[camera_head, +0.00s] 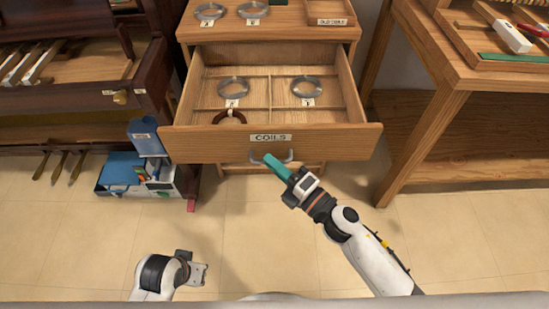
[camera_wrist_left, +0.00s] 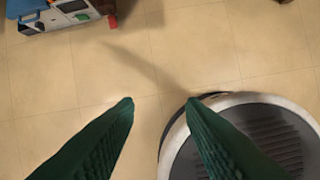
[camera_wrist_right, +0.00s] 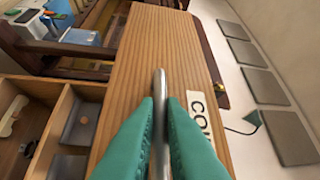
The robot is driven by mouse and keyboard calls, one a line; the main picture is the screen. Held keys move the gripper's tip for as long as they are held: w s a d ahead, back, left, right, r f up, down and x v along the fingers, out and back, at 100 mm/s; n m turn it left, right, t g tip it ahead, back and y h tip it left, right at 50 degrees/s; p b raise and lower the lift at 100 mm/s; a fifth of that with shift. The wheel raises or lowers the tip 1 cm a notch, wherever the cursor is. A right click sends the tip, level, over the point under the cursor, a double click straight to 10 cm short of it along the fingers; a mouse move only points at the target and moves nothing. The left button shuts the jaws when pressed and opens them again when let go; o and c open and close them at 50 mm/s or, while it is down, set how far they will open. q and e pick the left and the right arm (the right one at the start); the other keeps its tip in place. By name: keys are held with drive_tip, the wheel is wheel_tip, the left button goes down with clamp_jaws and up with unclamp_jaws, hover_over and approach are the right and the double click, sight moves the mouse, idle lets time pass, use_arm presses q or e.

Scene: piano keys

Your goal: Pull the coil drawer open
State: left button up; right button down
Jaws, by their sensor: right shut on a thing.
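The coil drawer (camera_head: 200,144) stands pulled out of the wooden cabinet, with its inside in view. Its front carries a "COILS" label (camera_head: 270,138) and a metal bar handle (camera_head: 288,157). Inside lie two grey wire coils, one at left (camera_head: 233,87) and one at right (camera_head: 306,86), and a dark red coil (camera_head: 229,117) near the front left. My right gripper (camera_head: 273,162) is at the handle. In the right wrist view its green fingers close on the handle bar (camera_wrist_right: 160,95). My left gripper (camera_wrist_left: 160,105) is open and empty above the floor, away from the drawer.
A dark piano frame (camera_head: 80,95) stands at left, with a blue and white tool caddy (camera_head: 150,180) on the floor beside it. A wooden workbench (camera_head: 440,80) with tools stands at right. The cabinet top holds more coils (camera_head: 209,11).

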drive_tip(key=c, duration=1.5)
unclamp_jaws()
drive_tip(key=shift+d, duration=0.1)
